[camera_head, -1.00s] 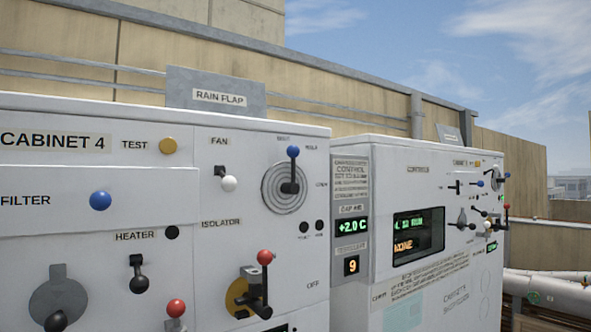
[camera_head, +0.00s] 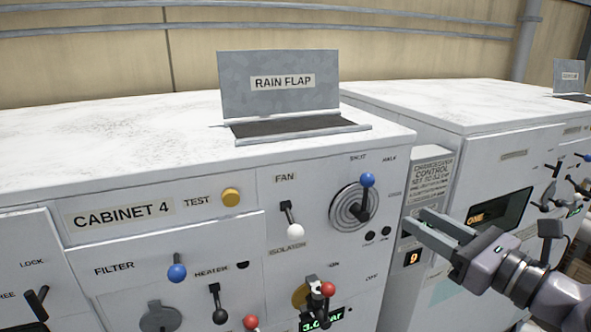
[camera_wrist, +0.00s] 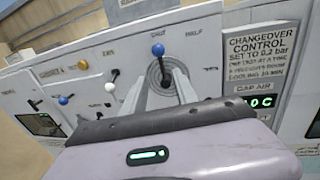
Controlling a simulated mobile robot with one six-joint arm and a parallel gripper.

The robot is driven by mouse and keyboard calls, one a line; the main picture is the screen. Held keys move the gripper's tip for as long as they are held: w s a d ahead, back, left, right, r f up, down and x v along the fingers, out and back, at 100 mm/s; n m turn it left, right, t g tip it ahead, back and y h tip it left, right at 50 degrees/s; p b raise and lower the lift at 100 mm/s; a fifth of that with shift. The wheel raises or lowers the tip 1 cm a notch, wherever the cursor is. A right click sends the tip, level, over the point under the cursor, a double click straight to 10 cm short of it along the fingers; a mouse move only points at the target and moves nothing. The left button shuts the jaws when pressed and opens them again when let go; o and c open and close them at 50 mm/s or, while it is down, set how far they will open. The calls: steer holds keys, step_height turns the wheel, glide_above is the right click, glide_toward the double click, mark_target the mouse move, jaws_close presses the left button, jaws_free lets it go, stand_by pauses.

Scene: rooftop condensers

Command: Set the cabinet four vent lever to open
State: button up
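The vent lever (camera_head: 366,197) has a blue knob and stands on a round grey ringed disc at the right of the cabinet 4 front. It points up, close to the SHUT label; HALF is to the upper right and OPEN to the right. The lever also shows in the wrist view (camera_wrist: 159,62). My gripper (camera_head: 413,217) is right of the lever in the head view, apart from it and holding nothing. In the wrist view my gripper's two fingers (camera_wrist: 161,78) are spread, with the disc visible between and beyond them.
A white-knobbed fan lever (camera_head: 292,222) is left of the disc. A red-knobbed isolator (camera_head: 325,292) is below it. A raised rain flap (camera_head: 280,85) stands on the cabinet top. A second cabinet (camera_head: 470,115) with a control panel is at the right.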

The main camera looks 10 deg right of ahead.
mark_target(366, 190)
steer(key=p+x, duration=0.3)
steer(key=x, duration=1)
steer(key=shift+w+a, duration=0.15)
steer(key=shift+w, duration=0.55)
jaws_close()
